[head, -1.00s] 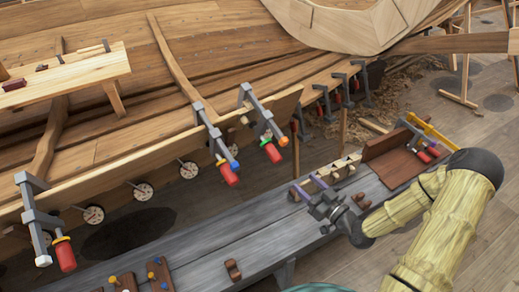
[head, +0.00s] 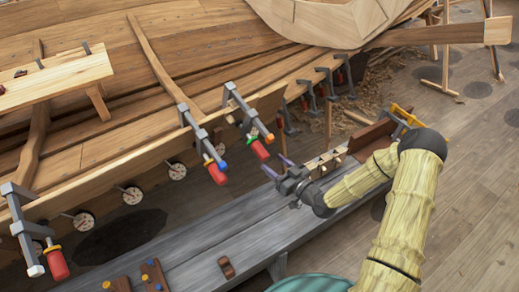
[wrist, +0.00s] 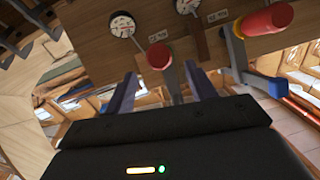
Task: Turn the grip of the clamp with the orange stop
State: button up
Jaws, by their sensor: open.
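The clamp with the orange stop (head: 269,138) hangs on the hull's plank edge in the head view. Its grey bar (head: 243,108) slopes down to a green collar and a red grip (head: 261,150). My gripper (head: 278,166) is open, its two purple fingers just below and right of that red grip, apparently apart from it. In the wrist view my open fingers (wrist: 162,90) point at a red grip (wrist: 159,56) that appears between and beyond them. Its stop colour cannot be made out there. Another red grip (wrist: 266,20) is at the upper right.
A clamp with a blue stop (head: 222,163) and red grip (head: 217,174) is close on the left. A clamp with a white stop (head: 35,270) is at far left. The grey bench (head: 195,235) runs below. White dials (head: 132,195) line the hull.

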aim_at(259, 151)
jog(key=p+x, duration=0.1)
jog(key=x, duration=0.7)
jog(key=shift+w+a+f, duration=0.1)
jog(key=shift+w+a, duration=0.1)
jog(key=shift+w, duration=0.1)
jog(key=c, duration=1)
